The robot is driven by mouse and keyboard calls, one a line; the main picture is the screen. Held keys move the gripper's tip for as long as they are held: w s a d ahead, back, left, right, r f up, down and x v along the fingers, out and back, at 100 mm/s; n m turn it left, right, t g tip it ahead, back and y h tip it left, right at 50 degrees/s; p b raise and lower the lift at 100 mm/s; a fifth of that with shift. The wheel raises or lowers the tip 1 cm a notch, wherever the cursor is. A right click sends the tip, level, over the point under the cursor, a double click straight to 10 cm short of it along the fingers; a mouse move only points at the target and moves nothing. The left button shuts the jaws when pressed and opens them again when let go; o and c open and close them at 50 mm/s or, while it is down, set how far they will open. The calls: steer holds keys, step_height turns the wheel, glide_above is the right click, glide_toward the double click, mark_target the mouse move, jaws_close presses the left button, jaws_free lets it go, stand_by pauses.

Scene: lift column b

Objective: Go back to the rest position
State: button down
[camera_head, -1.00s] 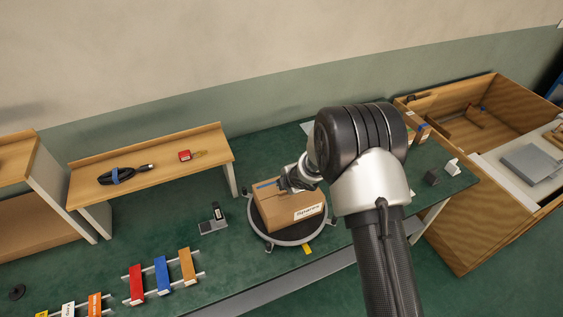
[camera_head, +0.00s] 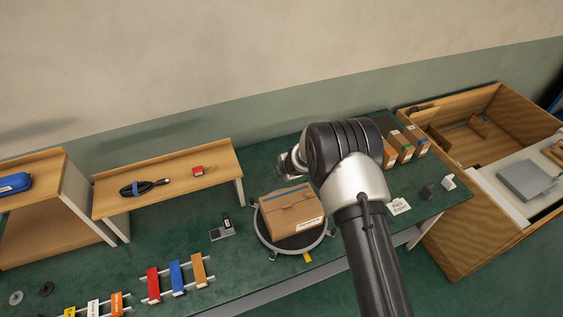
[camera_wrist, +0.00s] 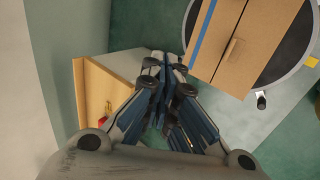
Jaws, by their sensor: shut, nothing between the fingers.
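My gripper (camera_wrist: 165,68) is shut and empty in the wrist view, its fingertips together beside the cardboard box. In the head view my gripper (camera_head: 291,164) shows only in part, behind and above the box, with my dark arm to its right. The cardboard box (camera_head: 290,213) with a blue tape strip and a white label sits on a round turntable (camera_head: 290,243) on the green bench. The box also shows at the top right of the wrist view (camera_wrist: 245,45), apart from the fingers.
A wooden shelf (camera_head: 120,200) with a cable and a red item stands left of the turntable. Coloured blocks (camera_head: 175,276) lie on rails at the front left. Several small boxes (camera_head: 402,146) stand right of my arm, near a large wooden crate (camera_head: 450,215).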

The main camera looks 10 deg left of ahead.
steer(key=shift+w+a+r+p, duration=0.1)
steer(key=shift+w+r+p, duration=0.1)
steer(key=shift+r+p, duration=0.1)
